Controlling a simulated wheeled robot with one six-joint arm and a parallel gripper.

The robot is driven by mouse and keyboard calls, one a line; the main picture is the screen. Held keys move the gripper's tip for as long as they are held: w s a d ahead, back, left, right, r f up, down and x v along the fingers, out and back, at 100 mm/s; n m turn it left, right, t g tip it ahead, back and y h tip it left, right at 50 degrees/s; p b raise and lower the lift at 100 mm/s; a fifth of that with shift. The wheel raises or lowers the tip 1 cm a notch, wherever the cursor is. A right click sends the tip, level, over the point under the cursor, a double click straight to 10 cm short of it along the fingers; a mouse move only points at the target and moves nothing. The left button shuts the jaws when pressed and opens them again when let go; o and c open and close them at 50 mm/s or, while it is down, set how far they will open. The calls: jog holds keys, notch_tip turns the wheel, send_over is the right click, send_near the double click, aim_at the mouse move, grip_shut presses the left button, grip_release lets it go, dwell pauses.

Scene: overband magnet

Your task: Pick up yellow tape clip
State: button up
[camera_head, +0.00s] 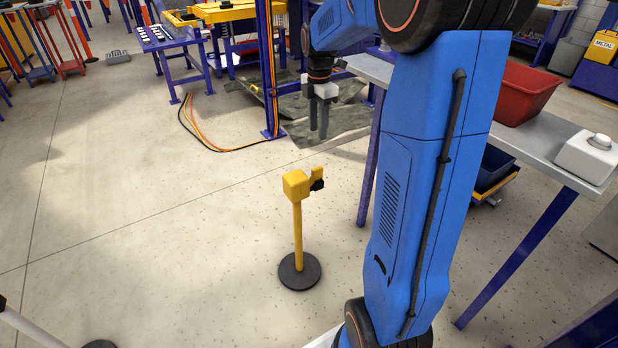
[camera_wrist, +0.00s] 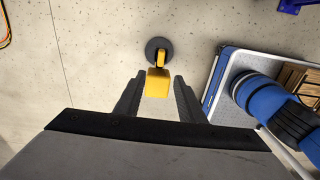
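The small yellow tape clip (camera_head: 317,174) sits at the right side of the yellow post head (camera_head: 296,185), with a black part beside it. The yellow post (camera_head: 298,235) stands upright on a round black base (camera_head: 300,271). My gripper (camera_head: 318,136) points down, above and apart from the post head in the head view. In the wrist view its fingers (camera_wrist: 158,80) are spread with nothing held; the post head (camera_wrist: 157,86) shows between them, farther down. I cannot clearly tell the clip from the post there.
A grey workbench with a red bin (camera_head: 527,92) and a white device (camera_head: 588,157) stands at the right. A blue-and-yellow machine frame (camera_head: 268,70) with cables on the floor stands behind. The floor left of the post is clear.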

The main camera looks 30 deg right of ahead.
aim_at(317, 168)
notch_tip(317, 168, down, 12)
jog(key=shift+w+f, duration=0.1)
jog(key=shift+s+f, duration=0.15)
jog(key=shift+f, duration=1.15)
jog(key=shift+s+f, duration=0.1)
jog(key=shift+f, duration=1.2)
grip_shut()
